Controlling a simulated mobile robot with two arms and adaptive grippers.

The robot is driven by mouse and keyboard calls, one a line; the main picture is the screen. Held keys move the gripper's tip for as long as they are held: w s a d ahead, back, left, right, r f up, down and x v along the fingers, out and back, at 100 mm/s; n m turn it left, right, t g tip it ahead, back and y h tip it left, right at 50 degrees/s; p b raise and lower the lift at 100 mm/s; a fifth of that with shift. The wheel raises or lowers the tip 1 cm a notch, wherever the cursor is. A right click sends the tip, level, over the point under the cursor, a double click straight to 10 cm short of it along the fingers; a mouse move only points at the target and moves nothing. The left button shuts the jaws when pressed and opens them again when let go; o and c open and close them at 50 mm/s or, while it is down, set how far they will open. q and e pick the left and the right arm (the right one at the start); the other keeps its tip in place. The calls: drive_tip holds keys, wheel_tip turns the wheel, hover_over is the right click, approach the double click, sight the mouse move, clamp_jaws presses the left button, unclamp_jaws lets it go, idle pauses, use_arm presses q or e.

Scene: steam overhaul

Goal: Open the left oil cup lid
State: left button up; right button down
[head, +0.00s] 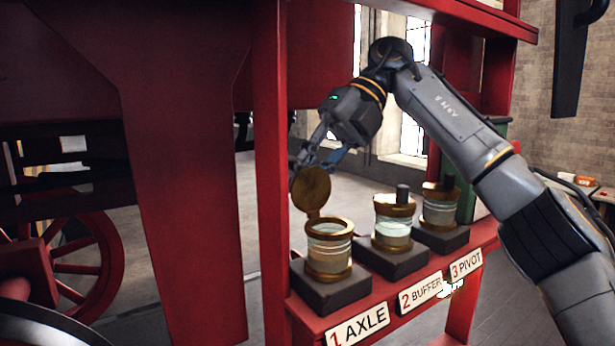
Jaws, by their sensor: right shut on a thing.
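The left oil cup (329,254) is a glass cup with brass rim and base on a dark block, above the sign "1 AXLE". Its round brass lid (312,188) stands up steeply from the rim, so the cup's mouth is uncovered. My right gripper (303,168) reaches down from above and is shut on the lid's upper edge; the lid hides part of the fingertips. My left gripper is not in view.
The middle cup (394,226) and right cup (440,208) stand close by on the red shelf, lids down with dark knobs. A red post (272,180) rises just left of the left cup. A spoked red wheel (80,262) is at far left.

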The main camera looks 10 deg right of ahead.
drive_tip(key=shift+w+a+f+m+g+h, duration=0.15)
drive_tip(key=shift+w+m+g+h, duration=0.15)
drive_tip(key=shift+m+g, duration=0.15)
drive_tip(key=shift+g, duration=0.25)
idle(0.3)
drive_tip(key=c, duration=1.3)
unclamp_jaws()
drive_tip(key=shift+w+f, duration=0.1)
